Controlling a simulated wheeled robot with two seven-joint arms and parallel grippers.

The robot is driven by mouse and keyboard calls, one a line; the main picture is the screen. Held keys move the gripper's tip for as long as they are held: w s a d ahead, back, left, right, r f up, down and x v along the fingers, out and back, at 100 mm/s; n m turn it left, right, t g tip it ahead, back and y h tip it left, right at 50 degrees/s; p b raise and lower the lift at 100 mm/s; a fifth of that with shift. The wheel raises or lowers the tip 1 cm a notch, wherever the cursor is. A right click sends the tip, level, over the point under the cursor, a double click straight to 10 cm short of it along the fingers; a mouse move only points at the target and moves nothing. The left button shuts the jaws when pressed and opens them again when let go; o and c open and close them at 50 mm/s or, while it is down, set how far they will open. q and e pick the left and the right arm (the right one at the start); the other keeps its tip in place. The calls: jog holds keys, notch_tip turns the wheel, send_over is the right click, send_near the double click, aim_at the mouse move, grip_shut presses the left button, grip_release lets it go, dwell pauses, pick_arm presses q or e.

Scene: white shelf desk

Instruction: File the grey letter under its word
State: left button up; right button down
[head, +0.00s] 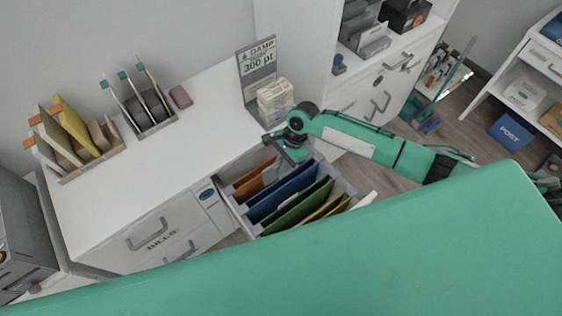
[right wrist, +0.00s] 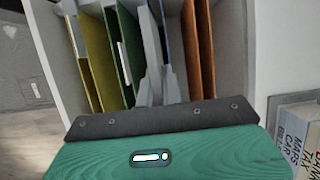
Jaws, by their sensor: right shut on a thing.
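My right gripper (head: 290,158) reaches down over the open drawer (head: 245,219), at its back end near the orange and blue dividers. In the right wrist view, its grey fingers (right wrist: 160,85) point down between the green divider (right wrist: 128,50) and the orange dividers (right wrist: 190,50), in line with the blue one. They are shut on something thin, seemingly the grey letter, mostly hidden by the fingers. In the head view the blue (head: 283,190), green (head: 302,207) and yellow (head: 328,208) dividers stand in a row. No words on them are readable. My left gripper is not in view.
On the white desk (head: 200,110) stand a sorter with yellow and tan folders (head: 70,140), a rack (head: 150,115), a pinkish block (head: 181,97), a sign (head: 257,70) and a small box stack (head: 275,98). The sign and boxes are close to my right gripper.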

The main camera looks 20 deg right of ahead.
aim_at(281, 179)
jog(key=shift+f, duration=0.8)
jog(key=shift+s+f+b, duration=0.15)
jog(key=shift+f+b, duration=1.05)
jog(key=shift+f, duration=2.75)
